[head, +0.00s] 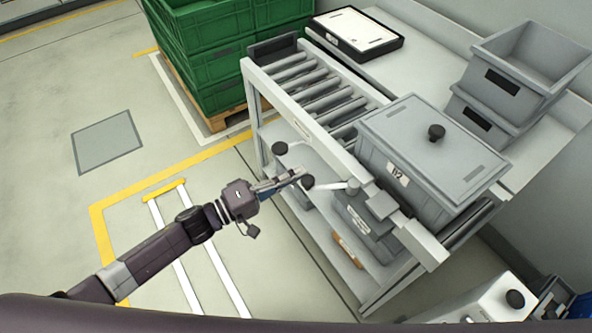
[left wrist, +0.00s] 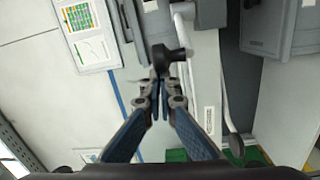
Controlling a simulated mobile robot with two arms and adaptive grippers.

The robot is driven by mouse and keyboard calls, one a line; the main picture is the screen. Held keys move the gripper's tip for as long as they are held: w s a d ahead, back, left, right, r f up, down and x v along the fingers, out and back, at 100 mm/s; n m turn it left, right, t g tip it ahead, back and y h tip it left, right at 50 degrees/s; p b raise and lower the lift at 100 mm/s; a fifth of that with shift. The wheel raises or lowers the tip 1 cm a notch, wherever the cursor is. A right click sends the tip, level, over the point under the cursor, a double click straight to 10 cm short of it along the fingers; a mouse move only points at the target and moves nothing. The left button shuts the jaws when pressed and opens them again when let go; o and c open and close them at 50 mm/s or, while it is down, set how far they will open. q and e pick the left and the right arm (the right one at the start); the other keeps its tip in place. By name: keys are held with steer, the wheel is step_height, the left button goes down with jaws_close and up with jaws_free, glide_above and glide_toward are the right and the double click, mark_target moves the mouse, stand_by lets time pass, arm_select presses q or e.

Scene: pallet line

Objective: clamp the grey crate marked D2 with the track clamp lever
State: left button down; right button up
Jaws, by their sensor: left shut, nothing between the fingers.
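The grey lidded crate marked D2 (head: 425,150) sits on the right end of the roller conveyor. A grey clamp block (head: 380,202) stands at the conveyor's front rail beside the crate. From it a light lever (head: 333,185) points left and ends in a black knob (head: 307,182). My left gripper (head: 299,174) is shut and empty, its fingertips close beside this knob. In the left wrist view the shut fingertips (left wrist: 164,78) are right at a black knob (left wrist: 168,56); I cannot tell whether they touch it. My right gripper is not in view.
Another black knob (head: 280,148) shows further left along the front rail. Empty rollers (head: 315,85) lie left of the crate. Green crates (head: 205,50) stand on a pallet behind. Grey bins (head: 525,55) and a black-edged tray (head: 355,32) are at the back.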

mark_target(312, 183)
arm_select(q)
steer(key=s+n+t+y+p, duration=0.1)
steer(key=s+t+y, duration=0.1)
steer(key=s+d+n+t+y+p, duration=0.1)
steer(key=s+n+p, duration=0.1)
steer(key=s+n+t+y+p, duration=0.2)
steer(key=shift+s+d+t+y, duration=0.15)
steer(key=shift+d+t+y, duration=0.15)
steer(key=shift+s+d, duration=0.5)
steer(key=shift+s, duration=0.2)
steer(key=shift+s+d, duration=0.45)
steer(key=shift+s, duration=0.2)
steer(key=shift+p, duration=0.3)
